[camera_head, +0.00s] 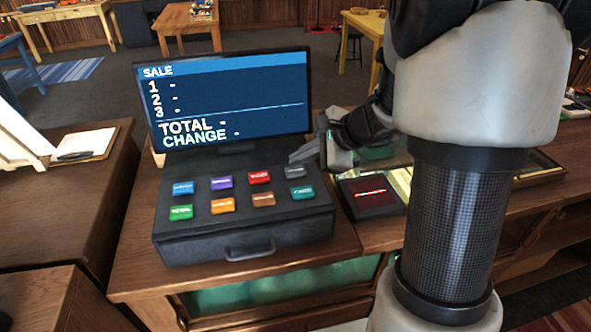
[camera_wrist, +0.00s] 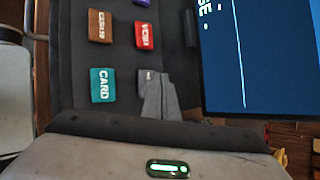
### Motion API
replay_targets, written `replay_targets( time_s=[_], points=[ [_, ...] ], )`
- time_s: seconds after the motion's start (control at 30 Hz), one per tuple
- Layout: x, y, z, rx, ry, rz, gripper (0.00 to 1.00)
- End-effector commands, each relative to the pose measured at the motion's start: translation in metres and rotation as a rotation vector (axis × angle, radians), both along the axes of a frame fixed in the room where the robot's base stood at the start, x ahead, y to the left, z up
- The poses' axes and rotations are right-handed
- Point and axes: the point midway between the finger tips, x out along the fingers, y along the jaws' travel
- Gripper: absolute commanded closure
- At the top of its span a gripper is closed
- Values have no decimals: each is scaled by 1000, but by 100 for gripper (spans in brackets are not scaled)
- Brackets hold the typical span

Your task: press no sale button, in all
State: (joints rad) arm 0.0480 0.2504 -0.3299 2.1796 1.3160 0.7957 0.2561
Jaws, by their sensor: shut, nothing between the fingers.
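The cash register (camera_head: 245,235) stands on the wooden counter with two rows of coloured buttons. The grey button (camera_head: 294,172) is at the right end of the back row; its label is too small to read. In the wrist view the grey button (camera_wrist: 144,76) is partly hidden behind my fingers. My gripper (camera_head: 306,155) is shut and empty, with its tips just behind and above the grey button. It also shows in the wrist view (camera_wrist: 160,95). I cannot tell whether the tips touch the button. The screen (camera_head: 225,100) reads SALE, with dashes for every line, TOTAL and CHANGE.
The red button (camera_head: 259,177) is left of the grey one, and the teal CARD button (camera_head: 302,193) is in front of it. The screen stands close behind the buttons. A dark red-topped pad (camera_head: 370,194) lies to the right. A drawer handle (camera_head: 250,250) is at the front.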

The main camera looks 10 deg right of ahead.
Motion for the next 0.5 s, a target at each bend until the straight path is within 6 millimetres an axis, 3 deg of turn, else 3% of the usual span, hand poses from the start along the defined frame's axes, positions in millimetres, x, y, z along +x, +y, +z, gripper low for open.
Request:
replay_targets(
  time_s=[0.5],
  points=[
    [0,0,-9,0,-1,0,100]
  ],
)
